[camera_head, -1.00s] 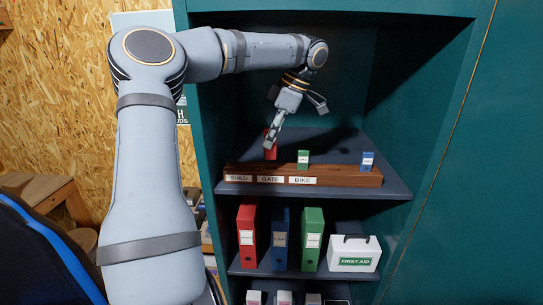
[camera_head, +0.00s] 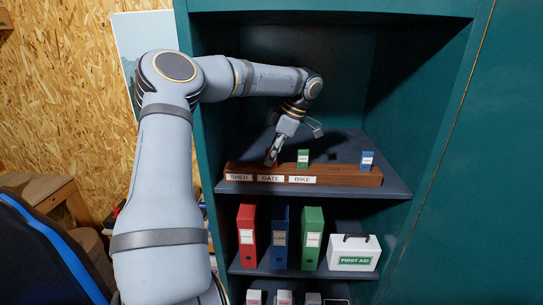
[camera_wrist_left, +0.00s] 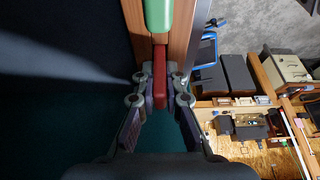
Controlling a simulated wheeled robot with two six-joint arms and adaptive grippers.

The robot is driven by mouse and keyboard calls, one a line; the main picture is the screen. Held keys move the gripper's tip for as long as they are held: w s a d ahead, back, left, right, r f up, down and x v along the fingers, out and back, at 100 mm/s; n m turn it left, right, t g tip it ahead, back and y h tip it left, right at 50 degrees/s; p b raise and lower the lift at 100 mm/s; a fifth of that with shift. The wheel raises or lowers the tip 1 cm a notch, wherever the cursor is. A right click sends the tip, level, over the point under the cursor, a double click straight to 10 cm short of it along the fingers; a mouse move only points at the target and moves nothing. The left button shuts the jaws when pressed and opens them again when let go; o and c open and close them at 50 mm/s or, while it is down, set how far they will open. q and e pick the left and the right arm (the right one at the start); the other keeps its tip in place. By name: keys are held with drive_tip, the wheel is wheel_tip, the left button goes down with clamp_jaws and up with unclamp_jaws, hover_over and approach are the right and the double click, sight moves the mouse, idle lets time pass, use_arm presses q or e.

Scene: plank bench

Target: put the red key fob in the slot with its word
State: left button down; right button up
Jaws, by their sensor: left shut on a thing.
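My left gripper (camera_head: 271,161) is shut on the red key fob (camera_wrist_left: 160,72), which shows between its fingertips in the left wrist view. The gripper points down at the wooden rack (camera_head: 345,178), above the GATE label (camera_head: 270,178). Only a little red shows beside the fingers in the head view. I cannot tell whether its lower end is inside the slot, and its word is not readable. The SHED label (camera_head: 239,177) is to the left and the BIKE label (camera_head: 302,179) to the right. My right gripper is not in view.
A green fob (camera_head: 303,157) stands upright in the rack behind BIKE, close to the right of my gripper. A blue fob (camera_head: 367,158) stands at the right end. Cabinet walls enclose the shelf. Binders and a first aid box (camera_head: 354,253) are on the shelf below.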

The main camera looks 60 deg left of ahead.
use_arm(q)
drive_tip(key=c, duration=1.5)
unclamp_jaws()
drive_tip(key=shift+d, duration=0.1)
drive_tip(key=shift+o, duration=0.4)
drive_tip(key=shift+r, duration=0.1)
drive_tip(key=shift+w+r+b, duration=0.15)
drive_tip(key=shift+r+b, duration=0.15)
drive_tip(key=shift+r, duration=0.05)
drive_tip(key=b+v, duration=0.1)
drive_tip(key=v, duration=0.5)
drive_tip(key=shift+r+b, duration=0.3)
drive_tip(key=shift+r, duration=0.05)
